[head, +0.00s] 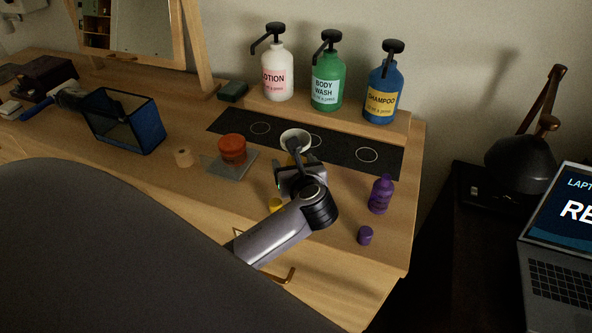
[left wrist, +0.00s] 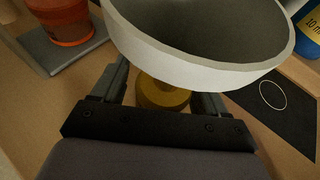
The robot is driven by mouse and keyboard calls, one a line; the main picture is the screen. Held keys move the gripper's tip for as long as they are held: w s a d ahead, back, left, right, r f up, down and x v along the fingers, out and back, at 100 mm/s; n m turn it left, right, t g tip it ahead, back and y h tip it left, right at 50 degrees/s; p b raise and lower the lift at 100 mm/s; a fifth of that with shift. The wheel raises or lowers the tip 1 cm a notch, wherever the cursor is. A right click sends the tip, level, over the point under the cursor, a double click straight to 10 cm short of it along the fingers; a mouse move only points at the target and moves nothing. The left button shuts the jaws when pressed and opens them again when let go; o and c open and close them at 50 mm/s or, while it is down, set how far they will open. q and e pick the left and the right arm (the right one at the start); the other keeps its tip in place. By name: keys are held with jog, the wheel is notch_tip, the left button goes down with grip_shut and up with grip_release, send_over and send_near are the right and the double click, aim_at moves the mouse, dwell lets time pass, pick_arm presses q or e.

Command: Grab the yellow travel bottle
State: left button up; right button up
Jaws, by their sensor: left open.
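The yellow travel bottle (left wrist: 160,93) shows in the left wrist view between the two fingers of my left gripper, under a white funnel-like cup (left wrist: 205,40). In the head view the cup (head: 295,137) shows above my left gripper (head: 296,165), and the gripper hides most of the bottle. My left gripper is open, with one finger on each side of the bottle. I cannot tell whether either finger touches it. A small yellow cap (head: 275,204) lies on the dresser top in front of the gripper. My right gripper is not in view.
A purple bottle (head: 380,195) and purple cap (head: 365,235) stand to the right. An orange-red jar (head: 232,149) sits on a grey plate (head: 232,168) to the left. Lotion (head: 277,75), body wash (head: 327,83) and shampoo (head: 382,92) pump bottles stand on the back shelf.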

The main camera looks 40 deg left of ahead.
pick_arm(q)
jog(key=c, duration=1.1)
jog(key=shift+o, duration=0.2)
jog(key=shift+r, duration=0.15)
